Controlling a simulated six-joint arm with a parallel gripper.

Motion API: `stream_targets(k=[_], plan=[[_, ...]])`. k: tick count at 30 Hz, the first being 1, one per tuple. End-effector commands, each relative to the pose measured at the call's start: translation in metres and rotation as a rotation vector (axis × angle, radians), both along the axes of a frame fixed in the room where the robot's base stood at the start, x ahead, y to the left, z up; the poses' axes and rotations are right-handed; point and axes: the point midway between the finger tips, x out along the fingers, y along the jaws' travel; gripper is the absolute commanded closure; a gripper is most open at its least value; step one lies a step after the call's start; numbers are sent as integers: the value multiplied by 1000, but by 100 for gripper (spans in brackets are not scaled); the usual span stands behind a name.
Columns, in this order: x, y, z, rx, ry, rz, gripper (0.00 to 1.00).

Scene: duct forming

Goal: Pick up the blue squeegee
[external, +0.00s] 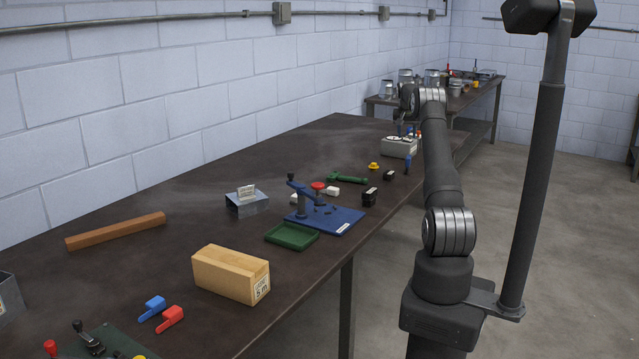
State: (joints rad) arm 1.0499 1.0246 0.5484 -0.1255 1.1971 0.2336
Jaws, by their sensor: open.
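A small blue piece with a wider block at one end and a thin handle, which looks like the blue squeegee (153,307), lies flat on the dark table at the front left. A red piece of like shape (171,317) lies close beside it, to the right. My gripper (408,130) is far from both, above the far part of the table near a grey box. It is open; its fingers are small and partly hidden by my arm, and I see nothing held in it.
A cardboard box (231,273) stands right of and behind the blue piece. A green tray (292,236), a blue-based fixture (330,219) and a wooden bar (116,231) lie farther back. A green plate with knobs (108,345) is at the near edge.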

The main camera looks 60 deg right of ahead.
Motion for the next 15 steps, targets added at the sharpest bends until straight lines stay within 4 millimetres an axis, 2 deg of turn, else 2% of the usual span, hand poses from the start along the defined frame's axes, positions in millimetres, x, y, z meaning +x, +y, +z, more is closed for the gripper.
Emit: stream_targets(k=[4,7,15], plan=[[-1,-6,-2,8,-35,-75,55],[-1,-10,-13,9,-39,-84,55],[4,-31,-66,10,-38,-81,55]])
